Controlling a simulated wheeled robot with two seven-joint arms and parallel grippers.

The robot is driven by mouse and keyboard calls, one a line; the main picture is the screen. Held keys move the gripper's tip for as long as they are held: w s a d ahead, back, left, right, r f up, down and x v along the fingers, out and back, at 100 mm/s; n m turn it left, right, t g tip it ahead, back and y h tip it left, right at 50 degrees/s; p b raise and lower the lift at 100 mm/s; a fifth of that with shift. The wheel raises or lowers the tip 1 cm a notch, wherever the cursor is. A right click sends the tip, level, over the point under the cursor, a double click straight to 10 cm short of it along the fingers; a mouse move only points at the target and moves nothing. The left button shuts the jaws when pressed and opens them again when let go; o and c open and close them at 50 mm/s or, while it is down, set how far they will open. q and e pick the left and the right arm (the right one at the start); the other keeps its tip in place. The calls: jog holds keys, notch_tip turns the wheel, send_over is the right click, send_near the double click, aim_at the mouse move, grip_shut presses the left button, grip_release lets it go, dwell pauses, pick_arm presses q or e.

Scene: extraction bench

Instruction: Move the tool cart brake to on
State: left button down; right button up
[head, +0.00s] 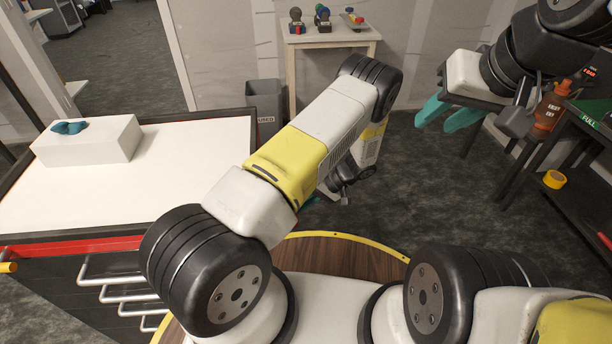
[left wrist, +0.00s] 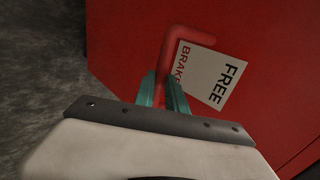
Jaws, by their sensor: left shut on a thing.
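The tool cart (head: 190,150) stands at the left in the head view, with a white top, a red edge and drawer handles. In the left wrist view its red panel (left wrist: 120,40) bears a bent red brake lever (left wrist: 190,36). A white label (left wrist: 220,82) beside the lever reads "FREE" and "BRAKE". My left gripper (left wrist: 162,88) is shut on the lever's straight part, with a teal finger on each side. In the head view that gripper is mostly hidden behind its own arm. My right gripper (head: 450,114) is open and empty in the air at the upper right.
A white block (head: 88,140) with a teal item on it lies on the cart top. A grey bin (head: 264,100) and a small table (head: 332,36) with tools stand at the back. A dark bench (head: 585,125) with an orange bottle (head: 549,110) is at the right.

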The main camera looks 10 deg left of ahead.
pick_arm(q)
jog(key=shift+s+f, duration=0.1)
jog(key=shift+f, duration=0.6)
jog(key=shift+s+f, duration=0.1)
jog(key=shift+f, duration=0.05)
jog(key=c, duration=1.4)
grip_release()
jog(key=shift+o, duration=0.2)
jog(key=v, duration=0.8)
jog(key=shift+a, duration=0.1)
